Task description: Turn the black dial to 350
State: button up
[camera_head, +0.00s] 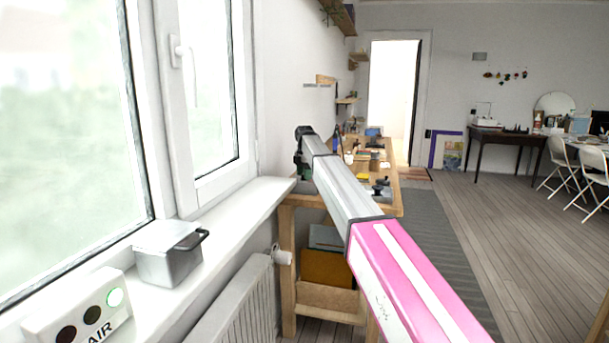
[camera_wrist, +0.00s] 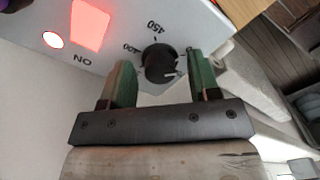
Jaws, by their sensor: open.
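The black dial (camera_wrist: 158,62) sits on a light grey panel (camera_wrist: 205,25) in the wrist view. Printed numbers 400 and 450 stand around its rim, upside down. A small white mark shows at the dial's lower right; I cannot tell what value it points to. My gripper (camera_wrist: 160,66) is open, with one green-and-black finger on each side of the dial and gaps visible between fingers and dial. I cannot tell how deep the fingertips reach. In the head view my arm ends at the workbench (camera_head: 390,200), and the dial cannot be made out.
A lit red switch (camera_wrist: 90,25) and a glowing lamp (camera_wrist: 52,40) are on the same panel, left of the dial. In the head view a grey lidded box (camera_head: 168,262) and an indicator box with a green light (camera_head: 80,310) stand on the windowsill.

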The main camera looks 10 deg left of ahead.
jog(key=c, duration=0.9)
jog(key=shift+m, duration=0.3)
